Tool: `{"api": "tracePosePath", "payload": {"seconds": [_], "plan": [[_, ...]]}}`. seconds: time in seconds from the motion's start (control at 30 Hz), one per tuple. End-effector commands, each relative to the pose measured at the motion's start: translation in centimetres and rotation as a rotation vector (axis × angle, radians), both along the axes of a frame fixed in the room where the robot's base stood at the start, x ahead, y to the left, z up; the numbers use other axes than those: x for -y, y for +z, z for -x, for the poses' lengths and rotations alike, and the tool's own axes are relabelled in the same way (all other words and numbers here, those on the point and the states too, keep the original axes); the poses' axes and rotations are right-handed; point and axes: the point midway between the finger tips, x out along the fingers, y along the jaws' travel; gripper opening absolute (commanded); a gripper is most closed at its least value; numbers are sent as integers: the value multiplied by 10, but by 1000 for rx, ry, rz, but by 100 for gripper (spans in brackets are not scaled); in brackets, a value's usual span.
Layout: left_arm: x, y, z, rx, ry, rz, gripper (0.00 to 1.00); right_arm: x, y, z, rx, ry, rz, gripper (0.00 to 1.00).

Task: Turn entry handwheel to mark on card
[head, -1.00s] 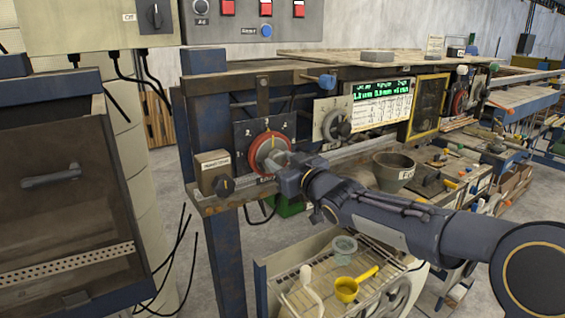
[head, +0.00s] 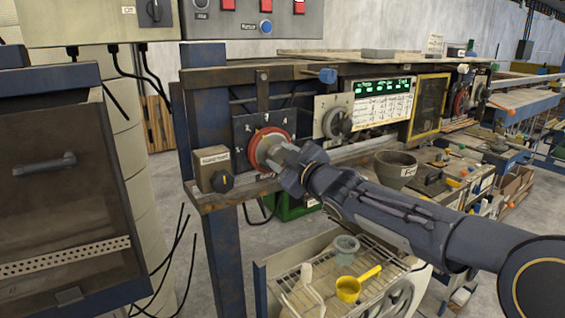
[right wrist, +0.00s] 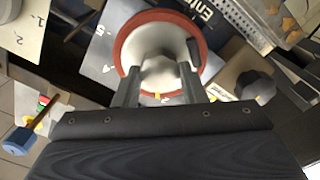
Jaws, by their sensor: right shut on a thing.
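The red-rimmed handwheel (head: 262,151) with a pale hub is mounted on a dark dial plate (head: 242,128) at the left end of the bench. My right gripper (head: 283,157) is shut on its hub from the front right. In the right wrist view the red rim (right wrist: 124,43) surrounds the pale hub (right wrist: 158,68), with my right gripper's fingers (right wrist: 160,82) on either side of it. A partly hidden label starting "Ent" shows beside the wheel. A white card (head: 382,108) with rows of writing hangs below the green-lit display (head: 383,86). My left gripper is out of view.
A box with a dark knob (head: 217,171) stands left of the wheel. A grey handwheel (head: 336,123) is to its right. A grey bucket (head: 395,169) stands farther right. Below, a wire-rack tray (head: 310,295) holds a yellow scoop (head: 349,288) and a grey cup (head: 345,248).

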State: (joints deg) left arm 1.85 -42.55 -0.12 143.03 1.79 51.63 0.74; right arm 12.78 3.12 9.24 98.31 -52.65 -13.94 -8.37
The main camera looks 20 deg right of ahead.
Motion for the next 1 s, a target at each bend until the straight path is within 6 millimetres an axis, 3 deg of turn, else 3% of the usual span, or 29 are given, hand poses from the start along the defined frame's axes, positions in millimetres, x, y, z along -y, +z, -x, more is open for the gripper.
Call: {"api": "tracePosePath", "payload": {"seconds": [0.33,0.87,0.9,1.0], "plan": [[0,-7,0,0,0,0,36,0,-1,0,18,-1,145,15],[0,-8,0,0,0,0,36,0,-1,0,20,0,170,15],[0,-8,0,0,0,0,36,0,-1,0,20,0,170,42],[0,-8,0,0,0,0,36,0,-1,0,21,-1,169,55]]}}
